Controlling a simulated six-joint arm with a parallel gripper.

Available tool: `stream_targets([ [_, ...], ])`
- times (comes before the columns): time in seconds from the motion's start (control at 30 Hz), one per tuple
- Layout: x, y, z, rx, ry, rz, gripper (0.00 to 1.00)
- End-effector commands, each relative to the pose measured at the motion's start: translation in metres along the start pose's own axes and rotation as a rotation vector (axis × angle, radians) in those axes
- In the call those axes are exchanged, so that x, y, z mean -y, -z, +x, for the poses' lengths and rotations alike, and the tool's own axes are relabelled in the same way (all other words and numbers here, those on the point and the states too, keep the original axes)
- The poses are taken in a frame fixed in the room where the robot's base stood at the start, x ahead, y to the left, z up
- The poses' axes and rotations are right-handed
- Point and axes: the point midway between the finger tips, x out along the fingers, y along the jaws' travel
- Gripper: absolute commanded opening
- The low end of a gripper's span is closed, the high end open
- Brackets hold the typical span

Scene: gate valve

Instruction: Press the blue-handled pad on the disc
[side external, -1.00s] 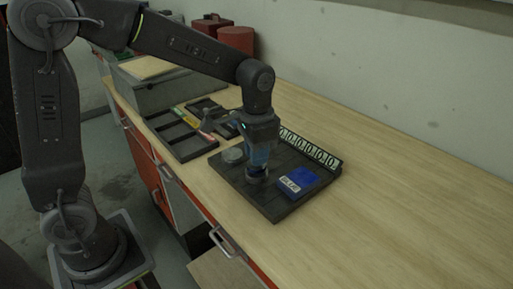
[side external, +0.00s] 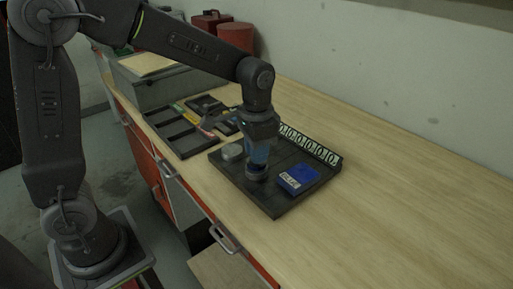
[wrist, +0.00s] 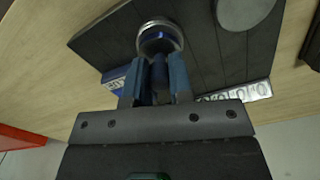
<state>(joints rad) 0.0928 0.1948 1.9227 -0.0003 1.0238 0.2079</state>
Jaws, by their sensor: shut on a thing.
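My gripper (side external: 258,152) is shut on the dark blue handle (wrist: 159,70) of the pad, pointing down over the dark board (side external: 275,207). The blue fingers close on it from both sides in the wrist view. A round metal-rimmed piece (wrist: 160,37) with dark blue inside its rim is at the handle's lower end; it also shows in the side view (side external: 256,173). I cannot tell whether it is all pad or partly something beneath it. A plain grey disc (side external: 232,152) lies flat on the board, left of my gripper and apart from it.
A blue box (side external: 298,179) marked with white lettering lies right of my gripper. A strip of round marks (side external: 310,146) edges the board's back. A dark compartment tray (side external: 180,135) and grey case (side external: 165,88) stand left. The bench right of the board is clear.

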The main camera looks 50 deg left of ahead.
Motion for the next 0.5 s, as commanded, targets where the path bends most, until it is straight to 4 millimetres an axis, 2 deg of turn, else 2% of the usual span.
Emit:
stream_targets([
  [0.5,0.0,0.0001,0.006,0.0,0.0,0.0,0.02],
])
